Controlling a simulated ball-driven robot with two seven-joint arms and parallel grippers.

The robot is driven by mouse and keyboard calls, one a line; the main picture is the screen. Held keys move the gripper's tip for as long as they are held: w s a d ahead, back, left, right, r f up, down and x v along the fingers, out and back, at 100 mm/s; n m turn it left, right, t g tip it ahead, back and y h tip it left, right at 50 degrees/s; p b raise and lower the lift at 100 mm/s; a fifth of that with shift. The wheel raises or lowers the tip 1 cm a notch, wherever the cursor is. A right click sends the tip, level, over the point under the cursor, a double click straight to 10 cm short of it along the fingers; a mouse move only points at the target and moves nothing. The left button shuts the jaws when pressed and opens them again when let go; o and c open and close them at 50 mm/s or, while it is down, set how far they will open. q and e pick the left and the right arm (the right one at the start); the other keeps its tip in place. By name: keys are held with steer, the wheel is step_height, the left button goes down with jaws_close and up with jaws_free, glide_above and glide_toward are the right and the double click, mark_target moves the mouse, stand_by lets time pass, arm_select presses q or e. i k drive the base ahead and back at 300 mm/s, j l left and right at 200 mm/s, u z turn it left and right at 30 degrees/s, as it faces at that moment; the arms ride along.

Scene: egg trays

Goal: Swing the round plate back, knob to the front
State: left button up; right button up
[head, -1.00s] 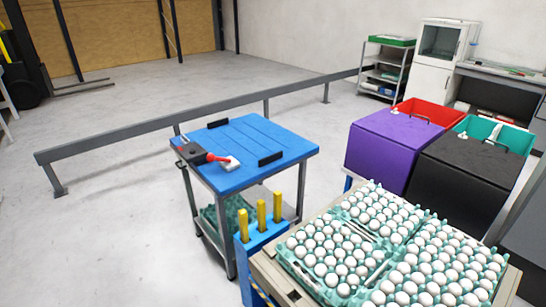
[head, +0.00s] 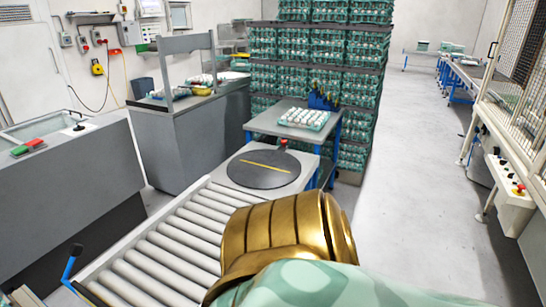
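The round plate (head: 262,180) is a flat dark grey disc with a yellow line across it. It lies on a light grey top at the far end of a roller conveyor (head: 165,244). A small red knob (head: 284,143) stands at the plate's far edge, slightly right of its middle, on the side away from me. Neither of my grippers is in view, so whether they are open or shut is hidden. A gold and pale green part of my own body covers the lower middle of the view and the near right of the conveyor.
Behind the plate, a grey table with blue legs (head: 259,125) holds a tray of eggs (head: 304,119). Tall stacked egg trays (head: 277,45) stand behind it. Grey cabinets (head: 188,140) line the left. The floor at the right (head: 410,170) is clear.

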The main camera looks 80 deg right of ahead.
mark_target(259, 169)
steer(key=z, duration=2.7)
steer(key=l, duration=0.1)
